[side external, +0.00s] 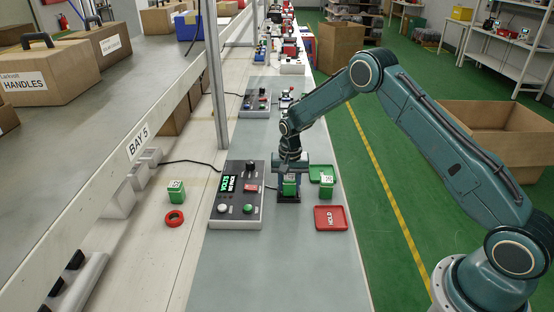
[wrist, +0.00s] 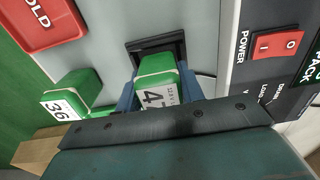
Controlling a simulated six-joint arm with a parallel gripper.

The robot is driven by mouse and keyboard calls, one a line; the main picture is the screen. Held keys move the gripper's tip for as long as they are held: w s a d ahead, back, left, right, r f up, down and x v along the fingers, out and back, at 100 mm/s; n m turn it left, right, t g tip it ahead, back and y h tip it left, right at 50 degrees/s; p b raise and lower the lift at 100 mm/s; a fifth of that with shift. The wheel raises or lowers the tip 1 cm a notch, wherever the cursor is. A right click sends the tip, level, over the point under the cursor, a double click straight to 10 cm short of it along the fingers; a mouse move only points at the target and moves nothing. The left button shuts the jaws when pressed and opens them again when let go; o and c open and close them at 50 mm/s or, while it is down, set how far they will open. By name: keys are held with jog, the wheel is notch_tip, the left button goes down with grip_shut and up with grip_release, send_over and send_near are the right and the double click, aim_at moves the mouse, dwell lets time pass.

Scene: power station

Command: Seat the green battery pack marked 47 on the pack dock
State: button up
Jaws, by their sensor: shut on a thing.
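The green battery pack marked 47 (wrist: 160,85) is held upright between the blue fingers of my gripper (wrist: 157,92), with its white number label facing the wrist camera. In the side view my gripper (side external: 290,178) points down with the pack (side external: 289,188) in it, over the black pack dock (side external: 289,199). The dock's square black frame (wrist: 178,47) shows just beyond the pack in the wrist view. The pack's lower end is at or close above the dock; I cannot tell whether it touches.
A green pack marked 36 (wrist: 67,93) stands close by, near a green tray (side external: 317,169). A red HOLD tray (side external: 330,218) lies in front. The control console (side external: 238,195) is left of the dock.

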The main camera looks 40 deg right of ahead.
jog(key=shift+f, duration=0.1)
jog(key=o, duration=1.2)
jog(key=shift+c, duration=0.2)
notch_tip(320, 180, up, 14)
